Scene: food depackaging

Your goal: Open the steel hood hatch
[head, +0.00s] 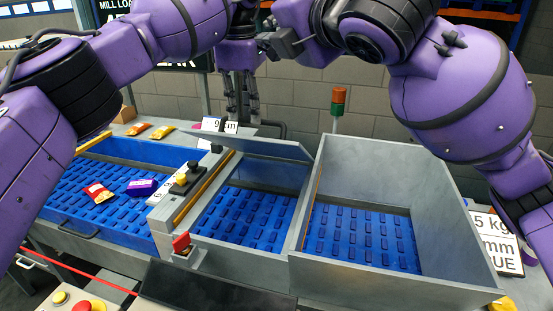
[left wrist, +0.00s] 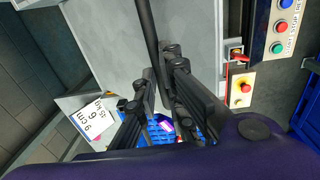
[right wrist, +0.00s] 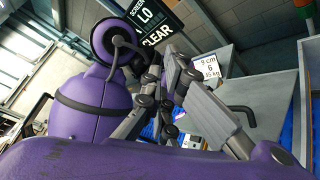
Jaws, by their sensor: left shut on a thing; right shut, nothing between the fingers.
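The grey steel hood hatch (head: 268,147) is a flat panel tilted above the back of the middle blue-floored bay in the head view. Its broad grey face fills the upper middle of the left wrist view (left wrist: 110,40). A dark bar handle (left wrist: 148,30) runs along that face and in between my left fingers. My left gripper (head: 243,108) is shut on this handle, behind the hatch; its fingers also show in the left wrist view (left wrist: 163,95). My right gripper (head: 268,44) is shut and empty, above and apart from the hatch.
A grey walled bin (head: 450,200) stands right of the middle bay. A blue tray (head: 75,225) with food packets lies left. A signal light (head: 338,100) stands behind.

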